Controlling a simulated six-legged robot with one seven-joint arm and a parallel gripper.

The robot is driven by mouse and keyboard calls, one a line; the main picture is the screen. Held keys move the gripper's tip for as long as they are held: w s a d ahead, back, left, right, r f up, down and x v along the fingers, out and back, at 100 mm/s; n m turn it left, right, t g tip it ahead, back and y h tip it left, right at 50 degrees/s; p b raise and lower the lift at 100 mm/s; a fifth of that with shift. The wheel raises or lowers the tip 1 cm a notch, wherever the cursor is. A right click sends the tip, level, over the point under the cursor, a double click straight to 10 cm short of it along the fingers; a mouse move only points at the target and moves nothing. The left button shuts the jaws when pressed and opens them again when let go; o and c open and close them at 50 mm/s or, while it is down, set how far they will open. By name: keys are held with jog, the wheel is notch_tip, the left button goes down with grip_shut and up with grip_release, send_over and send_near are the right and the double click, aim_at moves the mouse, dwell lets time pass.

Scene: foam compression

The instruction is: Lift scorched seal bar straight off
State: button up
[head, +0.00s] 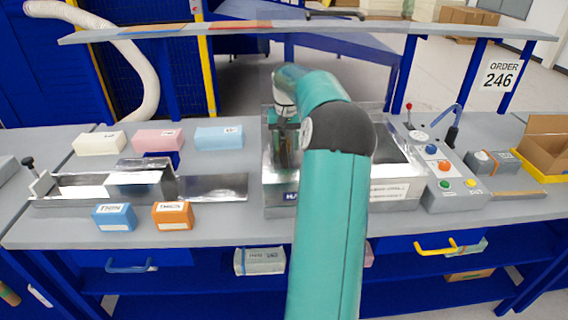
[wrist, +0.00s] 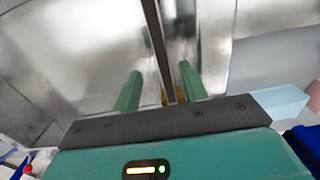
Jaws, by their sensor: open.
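My gripper (head: 283,160) points down into the left part of a steel machine (head: 398,189) in the head view. My teal arm covers the middle of that machine. In the wrist view my gripper (wrist: 160,72) is open, with its two teal fingers apart. A long dark narrow bar (wrist: 156,45), which looks like the seal bar, runs between the fingers from the top of the picture. Its near end has small yellowish parts (wrist: 165,98) and lies closer to the right finger. I cannot tell whether it touches a finger. Scorching cannot be made out.
A control box (head: 440,168) with coloured buttons stands right of the machine. Left are a steel trough (head: 215,188), foam blocks (head: 158,139), and blue (head: 114,216) and orange (head: 173,215) boxes. A shelf (head: 230,29) spans above the bench. A cardboard box (head: 545,143) sits far right.

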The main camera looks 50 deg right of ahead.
aim_at(286, 159)
notch_tip(286, 159, down, 6)
jog(key=shift+a+r, duration=0.1)
jog(key=shift+c, duration=0.4)
grip_shut()
